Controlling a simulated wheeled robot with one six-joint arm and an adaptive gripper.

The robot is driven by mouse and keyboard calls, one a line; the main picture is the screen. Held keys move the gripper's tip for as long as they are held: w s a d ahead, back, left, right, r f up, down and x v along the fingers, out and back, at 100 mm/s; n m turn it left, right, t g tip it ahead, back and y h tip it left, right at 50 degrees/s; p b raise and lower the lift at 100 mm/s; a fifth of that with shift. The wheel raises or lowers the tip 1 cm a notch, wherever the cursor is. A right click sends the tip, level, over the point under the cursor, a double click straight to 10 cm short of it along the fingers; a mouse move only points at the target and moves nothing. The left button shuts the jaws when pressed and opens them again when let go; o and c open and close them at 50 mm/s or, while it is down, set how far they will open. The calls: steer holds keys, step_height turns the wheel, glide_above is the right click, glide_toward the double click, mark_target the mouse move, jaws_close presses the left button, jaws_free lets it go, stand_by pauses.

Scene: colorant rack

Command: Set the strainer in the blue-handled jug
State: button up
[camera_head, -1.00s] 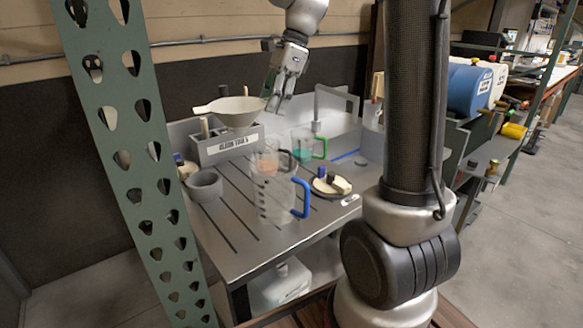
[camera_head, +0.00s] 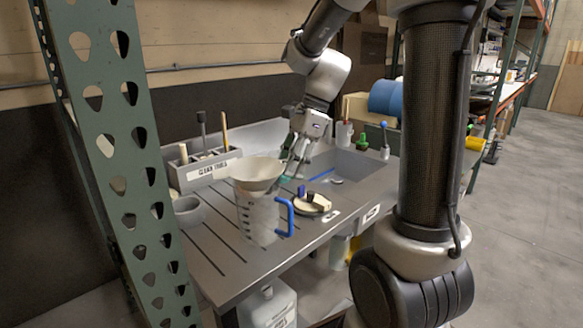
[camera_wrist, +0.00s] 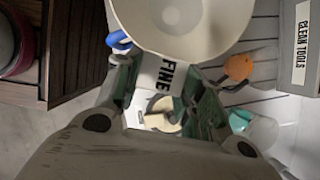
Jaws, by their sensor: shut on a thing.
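The strainer (camera_head: 258,174) is a cream cone, and in the head view it is at the mouth of the clear, graduated jug (camera_head: 258,220) with the blue handle (camera_head: 286,216). I cannot tell whether it rests on the rim or hangs just above it. My gripper (camera_head: 290,168) is shut on the strainer's handle, at the jug's back right. In the wrist view the strainer's bowl (camera_wrist: 185,18) fills the top, and its tab marked FINE (camera_wrist: 168,76) lies between my fingers (camera_wrist: 165,98). The jug's blue handle (camera_wrist: 118,41) shows beside the bowl; the strainer hides most of the jug.
A grey box marked CLEAN TOOLS (camera_head: 208,172) stands at the back left, with a grey bowl (camera_head: 188,210) in front of it. A round dish (camera_head: 313,205) with small items lies right of the jug. An orange object (camera_wrist: 238,67) is close to my gripper.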

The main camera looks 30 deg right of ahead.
steer(key=shift+f, duration=0.5)
steer(key=shift+f, duration=0.15)
steer(key=shift+f, duration=0.5)
steer(key=o, duration=0.7)
steer(key=shift+r, duration=0.1)
